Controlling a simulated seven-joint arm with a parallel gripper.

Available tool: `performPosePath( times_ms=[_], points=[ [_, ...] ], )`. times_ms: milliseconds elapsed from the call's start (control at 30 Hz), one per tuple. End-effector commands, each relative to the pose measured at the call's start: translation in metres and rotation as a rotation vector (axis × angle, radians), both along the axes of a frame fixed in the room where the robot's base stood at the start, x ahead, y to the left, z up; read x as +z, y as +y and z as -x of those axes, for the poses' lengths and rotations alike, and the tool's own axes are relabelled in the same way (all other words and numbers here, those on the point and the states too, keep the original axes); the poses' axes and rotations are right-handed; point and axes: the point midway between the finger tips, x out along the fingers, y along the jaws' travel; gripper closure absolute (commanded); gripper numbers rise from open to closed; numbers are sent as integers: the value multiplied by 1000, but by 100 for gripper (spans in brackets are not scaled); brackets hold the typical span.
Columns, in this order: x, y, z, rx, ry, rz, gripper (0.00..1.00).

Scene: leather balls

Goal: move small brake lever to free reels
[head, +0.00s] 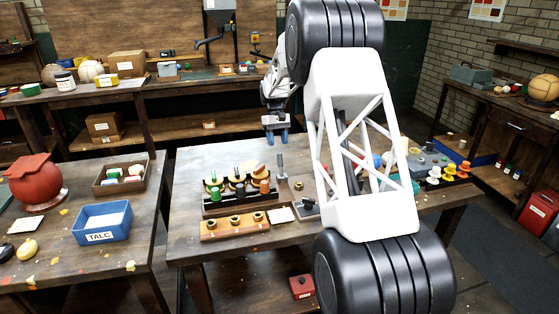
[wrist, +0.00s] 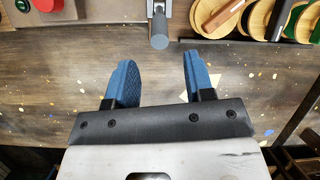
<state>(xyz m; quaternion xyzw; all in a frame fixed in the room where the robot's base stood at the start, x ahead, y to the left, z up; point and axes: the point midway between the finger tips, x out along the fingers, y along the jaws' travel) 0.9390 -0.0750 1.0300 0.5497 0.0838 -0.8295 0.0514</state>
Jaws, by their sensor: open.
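A small grey lever (head: 281,166) stands up from the worktable, just right of the reel rack. In the wrist view the grey cylinder end of the lever (wrist: 159,32) shows at the top centre, beyond my fingertips and apart from them. The reels (head: 239,187) sit in a dark rack (head: 229,205) with coloured thread. In the wrist view, reels with wooden discs (wrist: 262,18) show at the top right, partly cut off. My gripper (head: 276,135) is above the table's far edge, behind the lever. In the wrist view it (wrist: 157,64) is open and empty.
A wooden strip with rings (head: 234,225) lies in front of the rack, with a white card (head: 281,215) beside it. My white arm link hides the table's middle right. The table's far left part (head: 197,160) is bare. A blue talc box (head: 102,222) stands on the left table.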

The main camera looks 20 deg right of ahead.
Motion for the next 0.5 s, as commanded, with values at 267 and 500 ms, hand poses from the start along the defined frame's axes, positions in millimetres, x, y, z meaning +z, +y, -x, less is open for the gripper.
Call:
performPosePath(
  times_ms=[267,500],
  points=[
    [-8,0,4,0,1,0,52],
    [-31,0,14,0,2,0,52]
  ],
)
